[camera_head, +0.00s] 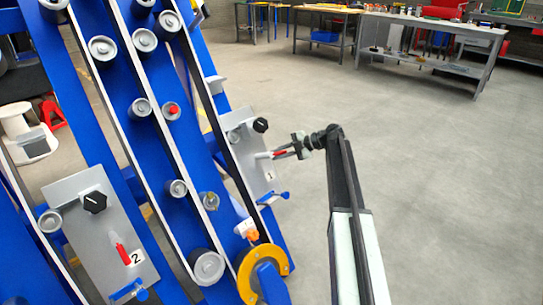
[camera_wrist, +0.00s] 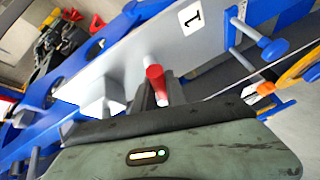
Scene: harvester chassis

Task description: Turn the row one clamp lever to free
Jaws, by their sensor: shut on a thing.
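The row one panel is a grey plate (camera_head: 246,147) marked 1 on the blue chassis, and it fills much of the wrist view (camera_wrist: 125,55). Its red clamp lever (camera_head: 279,153) sticks out near the 1 label. In the wrist view the red lever (camera_wrist: 155,78) stands between my finger tips. My gripper (camera_head: 284,152) reaches in from the right and is shut on the red lever. Its fingers show from behind in the wrist view (camera_wrist: 159,94) and hide the lever's lower part. The lever's exact angle is hard to tell.
A black knob (camera_head: 260,125) sits above the lever and a blue handle (camera_head: 273,198) below it. A second panel (camera_head: 75,225) marked 2 has its own red lever (camera_head: 122,254). A yellow ring (camera_head: 246,279) stands below. Floor to the right is clear; workbenches (camera_head: 430,25) stand far behind.

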